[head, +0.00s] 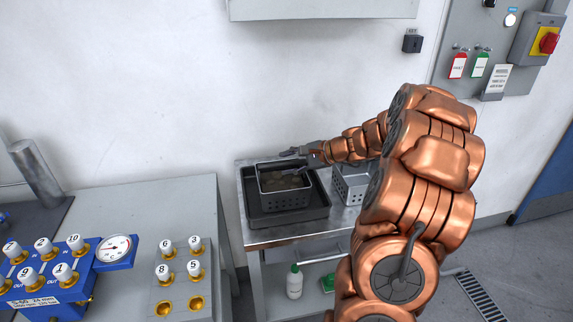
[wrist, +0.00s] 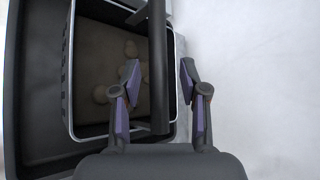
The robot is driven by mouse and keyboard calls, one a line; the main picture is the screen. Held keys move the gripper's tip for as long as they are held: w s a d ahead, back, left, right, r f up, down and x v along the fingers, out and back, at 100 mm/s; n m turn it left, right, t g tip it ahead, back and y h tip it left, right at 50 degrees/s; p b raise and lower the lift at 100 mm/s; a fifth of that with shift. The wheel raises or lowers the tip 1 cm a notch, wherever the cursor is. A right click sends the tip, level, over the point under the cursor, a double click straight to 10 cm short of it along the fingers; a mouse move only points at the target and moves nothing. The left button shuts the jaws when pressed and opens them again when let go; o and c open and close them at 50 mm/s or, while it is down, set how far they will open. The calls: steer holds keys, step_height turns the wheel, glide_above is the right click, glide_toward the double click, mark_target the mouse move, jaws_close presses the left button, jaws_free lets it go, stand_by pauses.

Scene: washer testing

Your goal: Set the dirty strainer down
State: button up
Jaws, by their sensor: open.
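The dirty strainer (head: 283,198) is a grey perforated basket with brownish round items at its bottom. It sits in a black tray (head: 262,222) on the metal table. In the wrist view the strainer's rim (wrist: 70,80) and the brownish contents (wrist: 110,75) show below my gripper. My gripper (head: 290,158) is over the strainer's top, at the back. Its fingers (wrist: 160,72) are apart, one on each side of the dark handle bar (wrist: 158,60), with a gap to the bar on the right. Contact on the left is unclear.
A second, lighter metal basket (head: 350,186) stands right of the tray, partly behind my arm. A white bottle (head: 294,282) and a green item (head: 328,280) are on the lower shelf. A blue valve block (head: 60,270) is on the left bench. The wall is close behind.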

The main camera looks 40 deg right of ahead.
steer(key=b+v, duration=0.1)
steer(key=v, duration=0.9)
steer(key=shift+s+r, duration=0.15)
steer(key=shift+s, duration=0.1)
steer(key=s+a+f+n+g, duration=0.1)
steer(key=s+a+n+g, duration=0.2)
steer(key=a, duration=0.6)
steer(key=s+a+n+g, duration=0.2)
steer(key=a+n, duration=0.1)
steer(key=a, duration=0.6)
steer(key=s+a+f+n+g, duration=0.1)
steer(key=s+a+n+g, duration=0.2)
steer(key=a, duration=0.5)
steer(key=s+a+f+n+g+h, duration=0.2)
steer(key=s+n+h, duration=0.1)
steer(key=s, duration=0.7)
steer(key=s+a+f+n+g+h, duration=0.2)
steer(key=s+n, duration=0.4)
steer(key=s, duration=0.5)
steer(key=shift+n+h, duration=0.3)
steer(key=shift+h, duration=0.4)
steer(key=shift+a+r, duration=0.1)
steer(key=shift+r, duration=0.05)
